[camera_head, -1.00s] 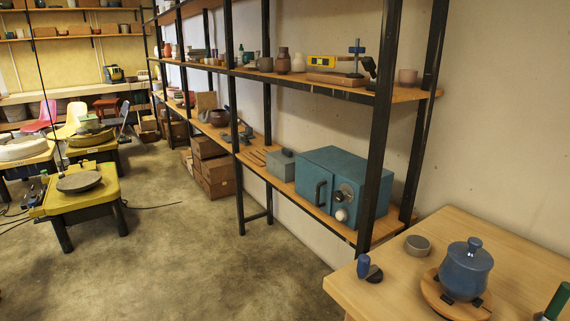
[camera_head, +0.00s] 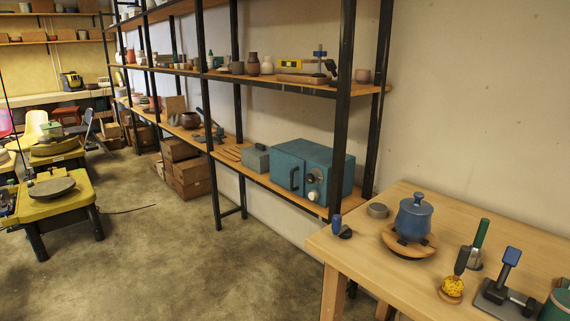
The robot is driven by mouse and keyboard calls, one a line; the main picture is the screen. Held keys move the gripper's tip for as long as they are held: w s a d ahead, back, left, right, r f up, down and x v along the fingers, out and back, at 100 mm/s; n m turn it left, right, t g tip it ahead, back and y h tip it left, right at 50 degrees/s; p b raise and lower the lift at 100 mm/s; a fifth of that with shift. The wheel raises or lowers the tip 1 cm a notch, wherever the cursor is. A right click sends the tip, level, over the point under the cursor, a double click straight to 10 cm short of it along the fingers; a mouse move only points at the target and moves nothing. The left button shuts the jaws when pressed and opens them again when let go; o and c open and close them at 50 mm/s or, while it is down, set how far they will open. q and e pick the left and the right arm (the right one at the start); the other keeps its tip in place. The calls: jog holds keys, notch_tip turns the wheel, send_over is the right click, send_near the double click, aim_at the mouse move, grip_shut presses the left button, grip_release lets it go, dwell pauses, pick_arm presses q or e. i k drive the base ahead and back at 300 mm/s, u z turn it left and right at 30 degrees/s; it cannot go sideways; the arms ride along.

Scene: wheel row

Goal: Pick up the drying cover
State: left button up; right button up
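I cannot clearly make out a drying cover. A blue lidded pot (camera_head: 413,219) stands upright on a round wooden board (camera_head: 392,240) on the wooden table at the right. A dark green rounded object (camera_head: 557,306) is cut off by the right edge of the picture, so I cannot tell what it is. Neither of my grippers shows in this view.
The wooden table (camera_head: 345,245) also holds a small grey round tin (camera_head: 377,210), a green-handled tool (camera_head: 480,240), a yellow sponge-like piece (camera_head: 453,287) and a dark clamp-like tool (camera_head: 505,290). Shelves with a blue box (camera_head: 300,165) line the wall.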

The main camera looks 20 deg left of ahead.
aim_at(255, 158)
jog(key=u, duration=1)
jog(key=i, duration=1.8)
jog(key=u, duration=0.55)
jog(key=i, duration=2.65)
jog(key=z, duration=1.2)
jog(key=i, duration=0.6)
jog(key=z, duration=0.35)
